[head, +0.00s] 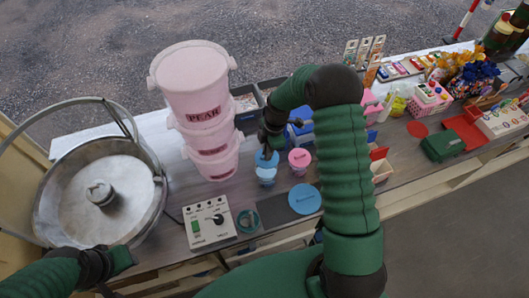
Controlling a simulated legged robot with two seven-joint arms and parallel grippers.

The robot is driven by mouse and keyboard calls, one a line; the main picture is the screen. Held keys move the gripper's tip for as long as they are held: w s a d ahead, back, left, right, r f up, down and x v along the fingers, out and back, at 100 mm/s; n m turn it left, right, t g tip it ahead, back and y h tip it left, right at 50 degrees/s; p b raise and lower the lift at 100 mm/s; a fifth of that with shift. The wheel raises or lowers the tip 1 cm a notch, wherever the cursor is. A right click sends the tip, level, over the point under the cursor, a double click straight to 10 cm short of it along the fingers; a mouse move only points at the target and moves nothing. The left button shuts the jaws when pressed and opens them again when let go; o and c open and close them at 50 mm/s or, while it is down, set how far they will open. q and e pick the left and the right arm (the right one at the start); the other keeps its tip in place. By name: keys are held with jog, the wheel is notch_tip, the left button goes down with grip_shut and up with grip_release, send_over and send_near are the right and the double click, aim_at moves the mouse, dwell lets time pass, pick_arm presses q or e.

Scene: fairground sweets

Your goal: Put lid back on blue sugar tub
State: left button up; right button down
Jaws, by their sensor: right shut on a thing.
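The blue sugar tub (266,177) stands on the counter, in the middle of the head view, left of a pink tub (299,165). My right gripper (266,150) comes down from above and is shut on the blue lid (267,160). The lid shows directly above the blue tub in the picture. I cannot tell whether it touches the rim. The gripper's dark body hides part of the lid. My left gripper (124,260) is low at the left, away from the tubs, and its jaws are too unclear to read.
Stacked pink buckets (203,135) stand left of the tubs, close to my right gripper. A large metal bowl machine (100,195) is at the left. A control box (209,222), a teal ring-shaped item (248,220) and a blue disc (304,199) lie nearer the front.

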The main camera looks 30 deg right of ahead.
jog(key=shift+s+a+f+b, duration=0.1)
jog(key=shift+f+b, duration=0.2)
jog(key=shift+f, duration=0.25)
notch_tip(320, 180, down, 4)
jog(key=b, duration=0.2)
jog(key=shift+a+b, duration=0.1)
jog(key=shift+b, duration=0.25)
jog(key=shift+f, duration=0.4)
jog(key=shift+r, duration=0.1)
jog(key=shift+f+b, duration=0.2)
jog(key=shift+b, duration=0.15)
dwell(0.5)
jog(key=c, duration=1)
grip_release()
